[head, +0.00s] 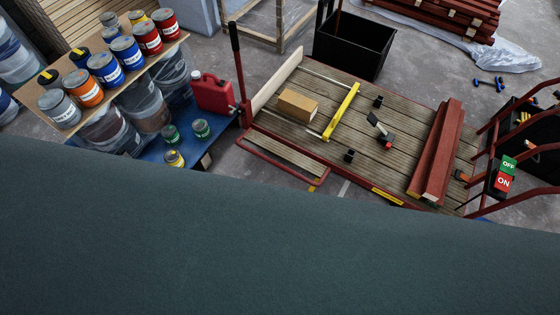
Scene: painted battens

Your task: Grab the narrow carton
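The narrow carton (298,105) is a small tan-brown box. It lies on the slatted wooden deck of a low red-framed cart (345,118), towards the deck's left side. A yellow bar (342,112) lies just to its right, apart from it. Nothing covers the carton. Neither of my grippers shows in the head view. A large dark grey-green surface fills the lower half of the view and hides what is below the cart.
Red painted battens (436,150) lie at the deck's right. A black clamp-like tool (380,130) lies mid-deck. A red upright handle (237,65) stands at the cart's left, near a red jerry can (213,93). Paint cans (104,68) crowd a shelf at left. A black crate (353,45) stands behind.

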